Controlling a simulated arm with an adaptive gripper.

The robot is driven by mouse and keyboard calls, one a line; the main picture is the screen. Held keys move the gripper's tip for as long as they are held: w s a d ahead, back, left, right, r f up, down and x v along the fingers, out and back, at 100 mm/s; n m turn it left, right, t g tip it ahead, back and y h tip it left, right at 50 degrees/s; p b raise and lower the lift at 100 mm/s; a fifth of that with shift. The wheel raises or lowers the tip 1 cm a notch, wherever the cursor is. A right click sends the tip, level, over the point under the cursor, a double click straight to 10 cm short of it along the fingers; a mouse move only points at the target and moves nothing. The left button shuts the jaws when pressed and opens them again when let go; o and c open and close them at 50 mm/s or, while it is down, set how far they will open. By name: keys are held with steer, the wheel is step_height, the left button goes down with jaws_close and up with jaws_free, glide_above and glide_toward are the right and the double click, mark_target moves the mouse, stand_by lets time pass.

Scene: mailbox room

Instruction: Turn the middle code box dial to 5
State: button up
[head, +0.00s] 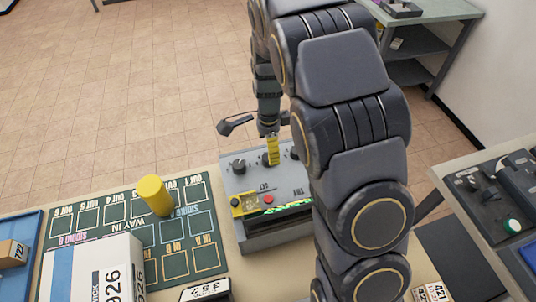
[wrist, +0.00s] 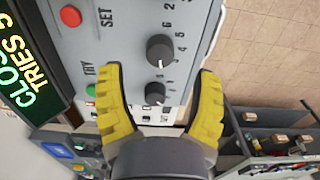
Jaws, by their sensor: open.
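The grey code box (head: 262,188) stands on the table in the head view, with black dials along its top face. The left dial (head: 238,166) is clear; the middle one is largely hidden by my gripper (head: 272,150). In the wrist view two dials show, an upper dial (wrist: 160,48) and a lower dial (wrist: 156,93). The upper one appears to be the middle dial and the lower one the right dial. My gripper (wrist: 160,72) is open, its yellow fingers spread to either side of the dials, holding nothing. Which numbers the dials point to is too small to read surely.
The box carries a red button (wrist: 70,16), a green button (wrist: 92,91) and a lit display (wrist: 28,75). A yellow cylinder (head: 155,196) stands on the green mat (head: 118,204) at the left. A white carton (head: 90,268) stands in front. My arm hides the box's right side.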

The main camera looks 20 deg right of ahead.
step_height(320, 180, down, 4)
steer(key=shift+f, duration=0.25)
jaws_close()
steer(key=shift+n, duration=0.4)
steer(key=n, duration=0.5)
steer(key=shift+n, duration=0.3)
steer(key=n, duration=1.1)
steer(key=shift+n, duration=0.4)
steer(key=n, duration=0.5)
steer(key=shift+n, duration=0.4)
